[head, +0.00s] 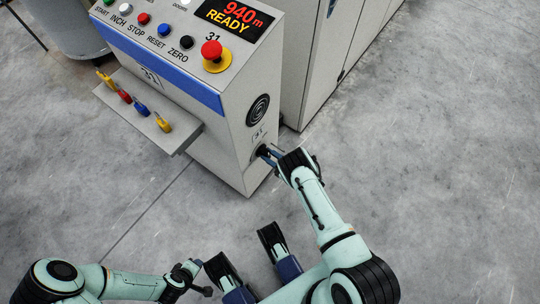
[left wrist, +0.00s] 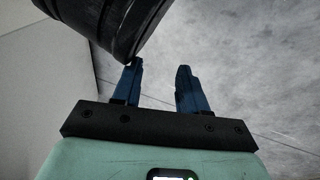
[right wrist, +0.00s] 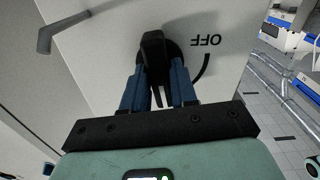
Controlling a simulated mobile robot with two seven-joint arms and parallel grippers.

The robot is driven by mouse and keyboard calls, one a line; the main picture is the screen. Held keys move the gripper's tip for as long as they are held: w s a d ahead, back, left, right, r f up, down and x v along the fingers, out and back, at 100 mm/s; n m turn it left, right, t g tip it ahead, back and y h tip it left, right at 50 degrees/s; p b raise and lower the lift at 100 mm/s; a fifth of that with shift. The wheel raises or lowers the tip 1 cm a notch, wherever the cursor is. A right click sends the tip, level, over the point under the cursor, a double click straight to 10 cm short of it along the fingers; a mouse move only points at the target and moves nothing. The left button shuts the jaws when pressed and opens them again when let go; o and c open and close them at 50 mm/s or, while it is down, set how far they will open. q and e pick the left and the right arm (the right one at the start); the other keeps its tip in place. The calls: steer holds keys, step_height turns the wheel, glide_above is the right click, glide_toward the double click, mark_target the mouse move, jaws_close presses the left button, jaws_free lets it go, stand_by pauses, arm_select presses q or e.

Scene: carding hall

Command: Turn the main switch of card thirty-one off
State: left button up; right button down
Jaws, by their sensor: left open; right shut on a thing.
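The card's grey cabinet (head: 215,120) carries the number 31, and its display (head: 233,17) reads 940 m READY. The black main switch (head: 262,151) is low on the cabinet's narrow side. My right gripper (head: 272,156) is shut on its black handle (right wrist: 153,48), one blue finger on each side. In the right wrist view the handle runs up and down the picture. The upside-down OFF mark (right wrist: 205,40) is right of it, with a curved line below. My left gripper (left wrist: 160,72) is open and empty, away from the cabinet.
A red emergency button (head: 212,50) on a yellow base and a row of push buttons are on the panel top. A shelf (head: 150,125) with several coloured-handled tools juts from the front. The floor (head: 430,140) to the right is clear.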

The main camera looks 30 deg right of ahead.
steer(key=n+p, duration=0.1)
steer(key=n, duration=0.2)
steer(key=shift+n+p, duration=0.3)
steer(key=shift+n, duration=0.9)
steer(key=n, duration=0.3)
steer(key=shift+n+p, duration=0.3)
steer(key=shift+p, duration=0.1)
steer(key=n, duration=0.4)
steer(key=shift+w+r+p, duration=0.1)
steer(key=shift+p, duration=0.25)
arm_select(q)
steer(key=shift+m+h, duration=0.3)
steer(key=shift+h, duration=0.1)
steer(key=shift+s+d+r, duration=0.35)
steer(key=shift+d+r, duration=0.1)
steer(key=shift+r, duration=0.35)
steer(key=shift+s+d+r, duration=0.35)
steer(key=shift+d+r, duration=0.05)
steer(key=shift+r, duration=0.45)
steer(key=shift+s+d+r, duration=0.35)
steer(key=shift+d+r, duration=0.1)
steer(key=shift+r, duration=0.35)
arm_select(e)
steer(key=shift+n, duration=1.6)
steer(key=shift+w, duration=0.1)
steer(key=shift+a, duration=0.1)
